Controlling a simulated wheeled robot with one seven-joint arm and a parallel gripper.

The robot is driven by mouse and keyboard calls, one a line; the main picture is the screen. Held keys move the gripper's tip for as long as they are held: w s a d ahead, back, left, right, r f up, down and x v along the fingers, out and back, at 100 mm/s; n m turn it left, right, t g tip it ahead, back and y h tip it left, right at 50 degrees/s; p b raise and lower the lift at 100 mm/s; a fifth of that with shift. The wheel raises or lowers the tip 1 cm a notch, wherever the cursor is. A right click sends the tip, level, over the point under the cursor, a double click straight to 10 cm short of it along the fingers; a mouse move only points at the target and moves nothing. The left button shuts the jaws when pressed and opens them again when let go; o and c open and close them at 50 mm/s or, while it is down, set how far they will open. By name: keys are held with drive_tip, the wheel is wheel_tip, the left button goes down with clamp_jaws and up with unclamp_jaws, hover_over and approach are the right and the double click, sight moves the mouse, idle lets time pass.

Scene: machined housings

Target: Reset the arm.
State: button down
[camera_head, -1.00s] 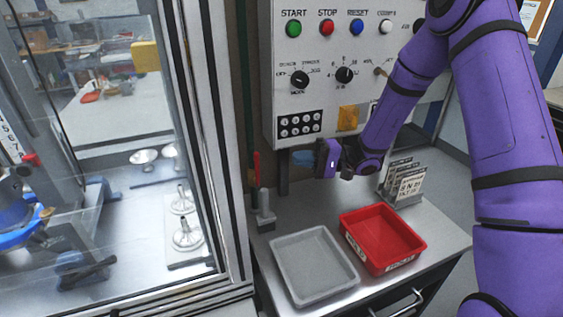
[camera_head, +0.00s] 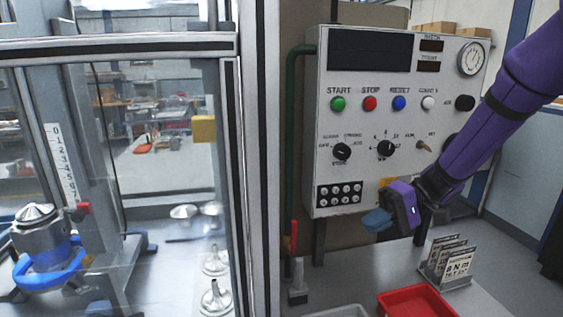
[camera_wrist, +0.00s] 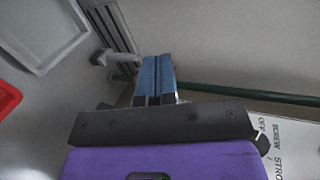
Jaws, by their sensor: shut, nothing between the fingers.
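My purple arm comes in from the right in the head view. My gripper (camera_head: 376,220) has blue fingers and hangs just below the lower right part of the control panel (camera_head: 318,120), above the bench. The fingers also show in the wrist view (camera_wrist: 157,80), lying side by side, closed and empty. In the head view the panel carries a green START button (camera_head: 338,103), a red STOP button (camera_head: 370,103), a blue RESET button (camera_head: 399,103) and a white button (camera_head: 428,102). The gripper is apart from these buttons and lower than them.
A red tray (camera_head: 420,290) and a grey tray (camera_head: 340,312) sit on the bench, cut off below. A card holder (camera_head: 447,262) stands behind the red tray. A glazed cabinet frame (camera_head: 258,150) stands at left, with a machine and metal parts inside. A green pipe (camera_head: 291,150) runs beside the panel.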

drive_tip(key=s+d+r+m+t+h, duration=0.1)
drive_tip(key=s+d+r+t+h, duration=0.3)
drive_tip(key=s, duration=0.6)
drive_tip(key=s+d+r+m+t+h, duration=0.1)
drive_tip(key=s+d+r+t+h, duration=0.4)
drive_tip(key=s+r+h, duration=0.3)
drive_tip(key=shift+s+d+r+h, duration=0.35)
drive_tip(key=shift+s+d+h, duration=0.25)
drive_tip(key=shift+s+d, duration=0.4)
drive_tip(key=shift+a, duration=0.1)
